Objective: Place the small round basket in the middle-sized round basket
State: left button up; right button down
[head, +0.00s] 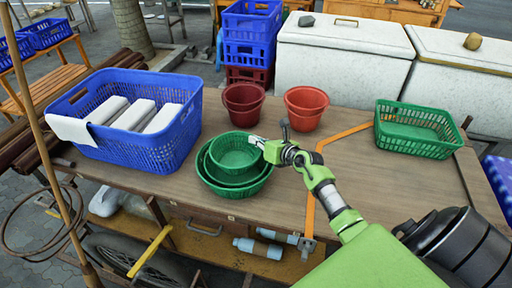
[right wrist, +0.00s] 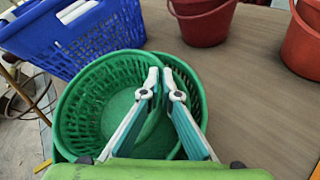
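The small round basket (head: 235,153), green, shows in the head view within the outline of larger round green basketry (head: 236,190) on the table. Its rim stands above the larger rim; I cannot tell whether it rests on the bottom. The nested rims are hard to separate into middle-sized and large. My right gripper (head: 259,141) is at the small basket's right rim. In the right wrist view its fingers (right wrist: 160,74) are close together at the rim, with the basket wall pinched between them. My left gripper is out of view.
A blue basket (head: 180,135) with white bundles stands to the left. Red buckets (head: 305,107) stand behind, and a green rectangular basket (head: 415,148) is at the right. The wooden table (head: 385,190) is clear at the right front.

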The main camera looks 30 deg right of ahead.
notch_tip(320, 180, down, 2)
jog(key=shift+f, duration=0.25)
jog(key=shift+f, duration=0.1)
jog(key=shift+f+b, duration=0.45)
jog(key=shift+f, duration=0.1)
jog(key=c, duration=2.6)
grip_release()
jog(key=shift+o, duration=0.2)
jog(key=shift+r, duration=0.1)
